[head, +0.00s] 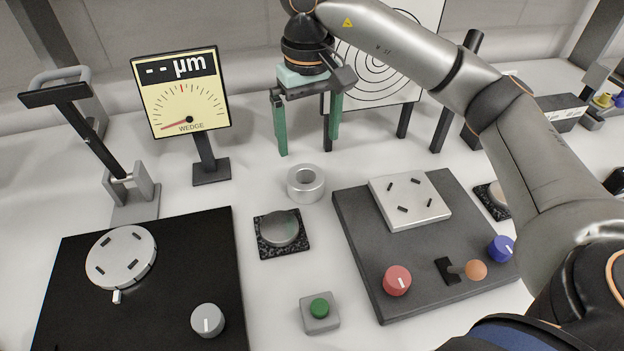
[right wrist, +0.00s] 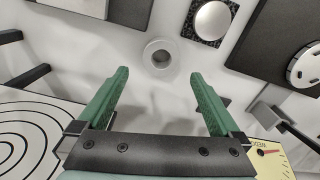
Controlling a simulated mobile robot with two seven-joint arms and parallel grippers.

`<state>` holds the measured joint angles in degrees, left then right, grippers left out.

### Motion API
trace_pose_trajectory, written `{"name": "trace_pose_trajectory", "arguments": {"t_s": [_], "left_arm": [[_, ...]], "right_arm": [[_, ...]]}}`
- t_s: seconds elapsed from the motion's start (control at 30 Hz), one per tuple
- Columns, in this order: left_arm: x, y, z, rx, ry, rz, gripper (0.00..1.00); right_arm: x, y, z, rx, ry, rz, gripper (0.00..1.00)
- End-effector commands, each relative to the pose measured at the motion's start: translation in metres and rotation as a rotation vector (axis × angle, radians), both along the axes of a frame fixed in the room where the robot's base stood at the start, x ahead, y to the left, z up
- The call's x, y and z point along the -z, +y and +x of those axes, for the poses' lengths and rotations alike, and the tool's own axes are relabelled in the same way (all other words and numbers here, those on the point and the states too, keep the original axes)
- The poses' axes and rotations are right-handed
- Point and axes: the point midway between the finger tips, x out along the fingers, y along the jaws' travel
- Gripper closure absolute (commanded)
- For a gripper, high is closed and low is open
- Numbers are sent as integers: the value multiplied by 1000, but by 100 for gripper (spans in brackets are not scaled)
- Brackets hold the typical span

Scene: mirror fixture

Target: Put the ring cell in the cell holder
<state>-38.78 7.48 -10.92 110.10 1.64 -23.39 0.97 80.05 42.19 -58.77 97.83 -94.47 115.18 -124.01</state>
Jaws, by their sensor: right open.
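The ring cell looks to be the thick grey ring (head: 306,183) with a round hole, lying flat on the white bench; it also shows in the right wrist view (right wrist: 159,57). My right gripper (head: 308,151) is open and empty, with its green fingers pointing down, above and behind the ring in the head view. In the right wrist view the ring lies beyond and between the fingertips (right wrist: 159,73), not touched. I cannot tell which fixture is the cell holder: a round slotted disc (head: 121,257) sits on the left black board, and a square slotted plate (head: 409,201) on the right board. My left gripper is not in view.
A mirror-like disc on a dark pad (head: 281,231) and a green button (head: 320,308) stand between the boards. A wedge gauge (head: 180,95) and a lever stand (head: 133,195) are at back left. The right board carries red (head: 397,281) and blue knobs and an orange-tipped lever.

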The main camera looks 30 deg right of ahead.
Motion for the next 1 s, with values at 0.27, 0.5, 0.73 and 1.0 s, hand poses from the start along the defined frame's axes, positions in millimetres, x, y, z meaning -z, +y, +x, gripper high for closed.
{"name": "trace_pose_trajectory", "arguments": {"t_s": [0.27, 0.5, 0.73, 1.0], "left_arm": [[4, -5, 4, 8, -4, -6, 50], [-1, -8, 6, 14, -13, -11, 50], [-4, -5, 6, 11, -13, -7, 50], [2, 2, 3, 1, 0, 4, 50]], "right_arm": [[48, 0, 0, 0, 4, 0, 0], [66, 0, 1, -1, 0, 0, 0], [97, 3, 10, -1, 5, 1, 0], [117, 2, 10, -1, -1, 1, 0]]}}
